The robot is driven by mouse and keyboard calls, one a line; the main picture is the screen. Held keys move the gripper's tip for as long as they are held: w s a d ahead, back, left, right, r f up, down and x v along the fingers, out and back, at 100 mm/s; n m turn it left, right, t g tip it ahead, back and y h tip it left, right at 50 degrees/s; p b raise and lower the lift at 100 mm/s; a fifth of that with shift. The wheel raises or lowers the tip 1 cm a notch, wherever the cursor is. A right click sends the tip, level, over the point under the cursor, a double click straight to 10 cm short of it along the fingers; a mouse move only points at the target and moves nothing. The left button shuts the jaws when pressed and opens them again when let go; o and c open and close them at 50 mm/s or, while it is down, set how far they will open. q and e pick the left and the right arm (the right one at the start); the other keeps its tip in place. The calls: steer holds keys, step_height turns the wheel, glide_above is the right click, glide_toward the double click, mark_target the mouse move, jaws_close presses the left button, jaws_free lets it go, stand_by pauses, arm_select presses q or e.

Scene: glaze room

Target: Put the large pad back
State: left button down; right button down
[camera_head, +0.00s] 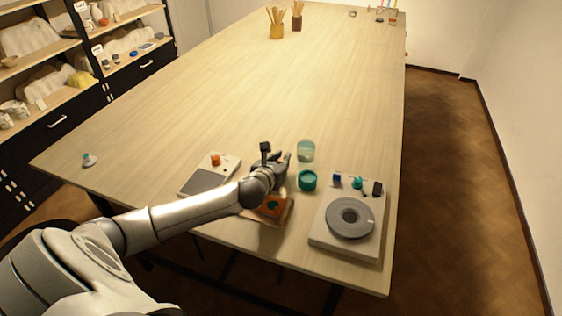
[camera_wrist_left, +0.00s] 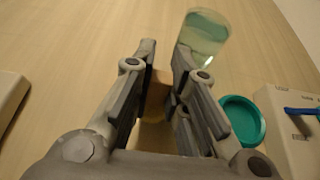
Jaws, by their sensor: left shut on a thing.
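My left gripper (camera_head: 279,163) is over the near part of the table. In the left wrist view its two fingers (camera_wrist_left: 165,58) are closed on a tan block-like thing (camera_wrist_left: 157,92), which may be the large pad. Only part of the held thing shows between the fingers, and the head view hides it behind the hand. A tan board (camera_head: 288,212) with orange and teal parts (camera_head: 272,207) lies below my forearm, partly covered. I cannot tell whether it belongs to the pad. My right gripper is not in view.
A clear greenish cup (camera_head: 306,151) and a teal round dish (camera_head: 307,181) stand right of the gripper. A white machine (camera_head: 330,239) with a grey disc (camera_head: 350,218) is at the near right. A white device (camera_head: 231,164) lies left. The table's middle (camera_head: 250,95) is clear.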

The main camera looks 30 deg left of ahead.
arm_select(q)
steer(key=c, duration=1.4)
jaws_free()
steer(key=shift+f, duration=0.1)
steer(key=shift+c, duration=0.2)
steer(key=b+v, duration=0.1)
steer(key=v, duration=1.1)
